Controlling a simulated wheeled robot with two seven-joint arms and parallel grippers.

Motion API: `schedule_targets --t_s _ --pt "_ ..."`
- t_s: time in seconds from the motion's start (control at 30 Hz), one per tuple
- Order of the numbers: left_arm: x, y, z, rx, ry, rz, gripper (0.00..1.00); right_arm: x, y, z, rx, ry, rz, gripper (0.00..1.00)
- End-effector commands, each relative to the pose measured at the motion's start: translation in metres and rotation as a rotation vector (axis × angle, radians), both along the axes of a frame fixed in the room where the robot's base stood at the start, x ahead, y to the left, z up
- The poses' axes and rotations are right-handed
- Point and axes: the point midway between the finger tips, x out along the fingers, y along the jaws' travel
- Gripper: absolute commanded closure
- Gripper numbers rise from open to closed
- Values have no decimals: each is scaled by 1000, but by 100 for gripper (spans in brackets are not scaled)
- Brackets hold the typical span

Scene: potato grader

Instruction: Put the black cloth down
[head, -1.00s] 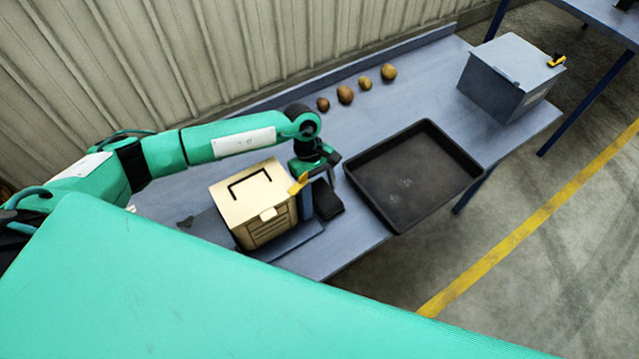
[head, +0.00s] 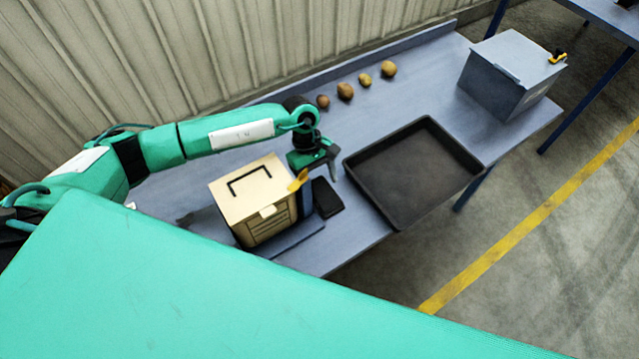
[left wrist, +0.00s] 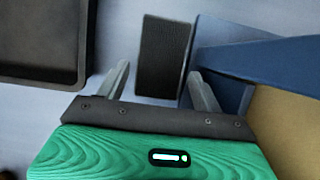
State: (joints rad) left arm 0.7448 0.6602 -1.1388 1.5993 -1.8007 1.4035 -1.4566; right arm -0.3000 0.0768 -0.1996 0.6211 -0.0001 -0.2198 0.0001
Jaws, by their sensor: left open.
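The black cloth (head: 327,197) lies on the blue table, between the cream box and the black tray. In the left wrist view the cloth (left wrist: 163,58) shows as a dark ribbed rectangle ahead of the fingers. My left gripper (head: 318,180) is over the table just behind the cloth, and its fingers are apart. In the left wrist view the gripper (left wrist: 158,85) has nothing between its fingertips but the near part of the cloth in line beyond them. The cloth looks clear of both fingers. My right gripper is not in view.
A cream box (head: 250,195) with a black handle stands left of the cloth, beside a blue upright with a yellow clip (head: 298,180). An empty black tray (head: 388,215) lies to the right. Several potatoes (head: 345,91) lie at the back. A lidded grey bin (head: 490,95) stands far right.

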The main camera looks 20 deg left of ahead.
Motion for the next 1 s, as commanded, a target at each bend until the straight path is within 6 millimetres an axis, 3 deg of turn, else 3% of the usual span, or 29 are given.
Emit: schedule_targets --t_s 0.2,0.5,1.0 --pt "13 16 39 1 -7 0 33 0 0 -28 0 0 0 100" --pt "24 31 88 1 -4 0 33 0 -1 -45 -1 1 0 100" --pt "25 33 98 1 -1 0 33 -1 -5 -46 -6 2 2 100"
